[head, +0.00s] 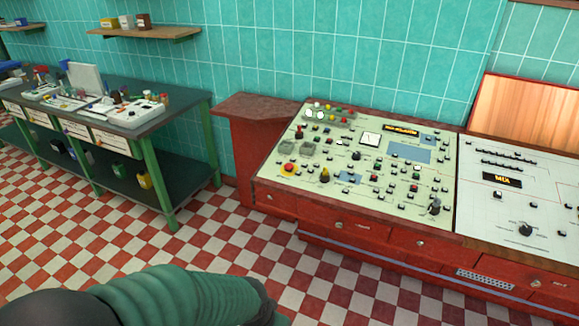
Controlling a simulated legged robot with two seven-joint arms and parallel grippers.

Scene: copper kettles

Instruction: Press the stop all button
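A cream control panel (345,188) on a red console carries many buttons, knobs and lamps. Near its left front corner is a red round button (289,167) on a yellow base, which looks like a stop button; its label is too small to read. A smaller red control stands further back at the panel's left edge. A green and dark part of my own arm crosses the bottom of the head view, on the near side of the console and apart from it. Neither of my grippers can be seen.
A white panel (545,205) with a "MIX" display adjoins on the right. A green-legged workbench (190,108) with clutter stands at the left. A wooden shelf (150,33) hangs above it. The red-and-white checkered floor (215,240) before the console is clear.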

